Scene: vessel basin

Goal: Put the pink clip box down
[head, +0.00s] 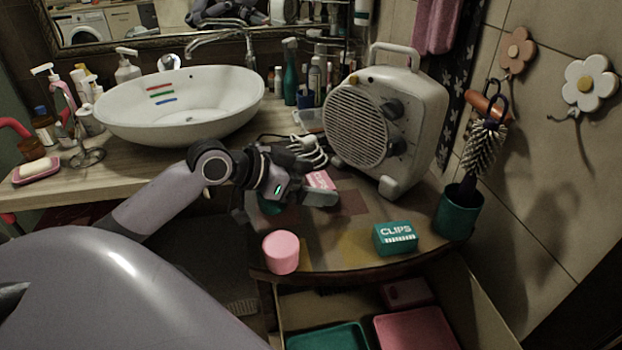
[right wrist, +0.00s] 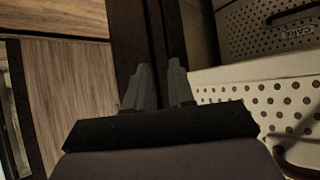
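The pink clip box (head: 322,180) is at the back of the small cabinet top in the head view, in front of the white heater. My left gripper (head: 312,190) reaches in from the left and is shut on it; a grey finger covers its lower part. I cannot tell whether the box touches the surface. A green clip box (head: 395,238), lettered CLIPS, stands near the front right edge. My right gripper (right wrist: 160,85) shows in the right wrist view with a narrow dark gap between its fingers and nothing held.
The heater (head: 385,125) stands close behind the left gripper. A pink round jar (head: 281,252) sits at the front left edge, and a green brush holder (head: 459,212) at the right. An open drawer (head: 490,300) with trays lies below. Bare surface lies between jar and green box.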

